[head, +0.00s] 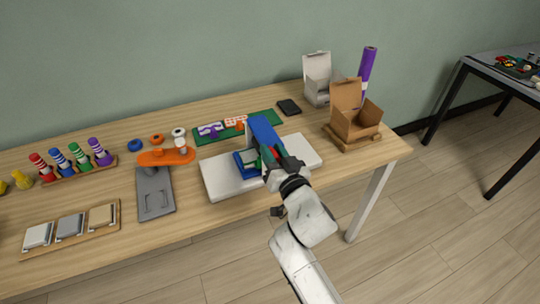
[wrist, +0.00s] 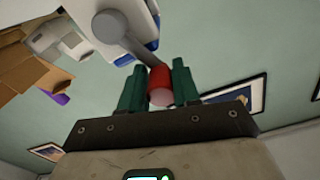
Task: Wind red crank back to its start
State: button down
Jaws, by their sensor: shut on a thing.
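The red crank handle (wrist: 160,86) sits between the two green fingers of my gripper (wrist: 158,82) in the wrist view. The gripper is shut on it. A grey crank arm (wrist: 128,38) runs from the handle up and left to a round hub on the white and blue machine. In the head view the blue machine (head: 262,130) stands on a white base (head: 218,180) on the table. My gripper (head: 275,160) is at its front right side, with a little red showing beside the fingers. My gripper hides most of the crank there.
An open cardboard box (head: 355,122) stands right of the machine, with a white box (head: 317,80) and a purple roll (head: 368,70) behind. A grey plate (head: 155,190) and orange holder (head: 165,156) lie left. The table's front edge is close to my arm.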

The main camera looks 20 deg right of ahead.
jog(key=d+f+m, duration=0.3)
jog(key=d+m, duration=0.4)
jog(key=m, duration=0.8)
jog(key=shift+f+m+y, duration=0.15)
jog(key=shift+m+y, duration=0.15)
jog(key=shift+y, duration=0.1)
jog(key=shift+d, duration=0.1)
jog(key=c, duration=1)
grip_release()
jog(key=shift+o, duration=0.6)
jog(key=shift+d, duration=0.1)
jog(key=shift+s, duration=0.1)
jog(key=s, duration=1)
jog(key=shift+s, duration=0.3)
